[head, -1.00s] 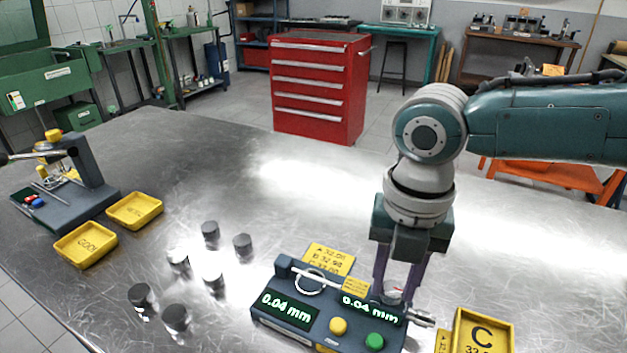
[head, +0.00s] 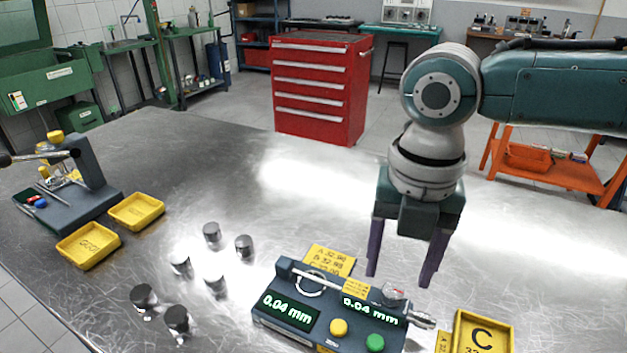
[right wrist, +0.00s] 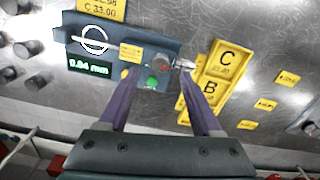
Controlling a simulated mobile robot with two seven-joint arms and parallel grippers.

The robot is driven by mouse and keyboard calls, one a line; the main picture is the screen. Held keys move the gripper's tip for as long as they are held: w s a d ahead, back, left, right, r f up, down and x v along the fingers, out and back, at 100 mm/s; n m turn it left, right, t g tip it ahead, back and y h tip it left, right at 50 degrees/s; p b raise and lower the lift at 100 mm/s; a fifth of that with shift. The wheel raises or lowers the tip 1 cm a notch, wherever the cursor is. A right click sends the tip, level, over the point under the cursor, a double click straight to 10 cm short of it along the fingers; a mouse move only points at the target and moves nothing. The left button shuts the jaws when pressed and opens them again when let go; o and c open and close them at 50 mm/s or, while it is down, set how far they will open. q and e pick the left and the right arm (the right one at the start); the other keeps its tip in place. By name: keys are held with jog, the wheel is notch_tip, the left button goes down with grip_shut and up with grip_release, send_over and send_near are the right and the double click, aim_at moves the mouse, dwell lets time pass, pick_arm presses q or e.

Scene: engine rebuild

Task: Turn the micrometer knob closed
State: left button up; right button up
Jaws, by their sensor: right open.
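The micrometer gauge (head: 272,330) is a dark blue block at the front middle of the metal table. Both of its lit displays (head: 288,311) read 0.04 mm. A ring sits on its rod at the left. The metallic micrometer knob (head: 423,320) sticks out at its right end and also shows in the right wrist view (right wrist: 184,64). A yellow button (head: 338,327) and a green button (head: 375,343) are on the front. My right gripper (head: 398,280) is open and empty, with its fingers apart above and behind the gauge's right end, clear of the knob. My left gripper is out of view.
A yellow tray marked C (head: 483,335) stands close to the knob's right; a tray marked B (right wrist: 203,92) also shows in the wrist view. Several dark cylinders (head: 214,284) stand left of the gauge. Two yellow trays (head: 136,211) are farther left. The table behind is clear.

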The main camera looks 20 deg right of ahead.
aim_at(392, 291)
notch_tip(392, 291, up, 6)
jog(key=shift+r, duration=0.15)
jog(key=shift+a, duration=0.1)
dwell(0.4)
